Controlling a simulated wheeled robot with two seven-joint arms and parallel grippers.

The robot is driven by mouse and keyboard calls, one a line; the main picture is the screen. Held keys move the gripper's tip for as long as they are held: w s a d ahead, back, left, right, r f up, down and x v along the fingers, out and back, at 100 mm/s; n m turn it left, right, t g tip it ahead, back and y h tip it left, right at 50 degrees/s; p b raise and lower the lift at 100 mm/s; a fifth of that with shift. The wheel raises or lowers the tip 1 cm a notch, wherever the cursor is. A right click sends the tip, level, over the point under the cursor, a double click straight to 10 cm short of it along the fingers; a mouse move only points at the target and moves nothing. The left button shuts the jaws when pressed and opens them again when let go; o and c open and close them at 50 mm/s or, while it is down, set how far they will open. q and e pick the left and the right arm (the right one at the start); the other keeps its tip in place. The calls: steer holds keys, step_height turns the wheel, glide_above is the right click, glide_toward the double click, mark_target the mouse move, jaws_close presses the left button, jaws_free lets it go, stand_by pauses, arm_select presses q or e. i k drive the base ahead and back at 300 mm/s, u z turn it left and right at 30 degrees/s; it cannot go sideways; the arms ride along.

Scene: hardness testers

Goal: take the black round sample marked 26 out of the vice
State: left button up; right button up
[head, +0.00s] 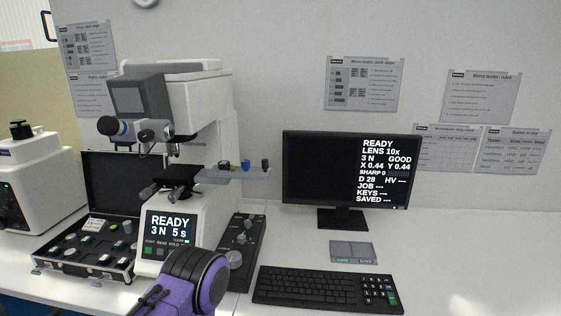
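The micro hardness tester (205,115) stands at the left of the bench. Its small dark vice (177,186) is on the stage below the objective turret. Something black sits in the top of the vice, but it is too small to tell its shape or read a mark 26. A purple and black part of my own arm (198,280) rises from the bottom edge, in front of the tester's base. I can make out no gripper fingertips on it, and no gripper is seen at the vice.
An open case of samples (82,250) lies left of the tester. A grey arm with small knobs (235,175) juts right of the stage. A control box (240,240), keyboard (325,289), small grey tray (352,252) and monitor (335,170) stand to the right.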

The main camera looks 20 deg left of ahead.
mark_target(223, 165)
steer(key=u, duration=0.5)
steer(key=k, duration=1.2)
steer(key=z, duration=0.5)
steer(key=i, duration=1.75)
steer(key=u, duration=0.7)
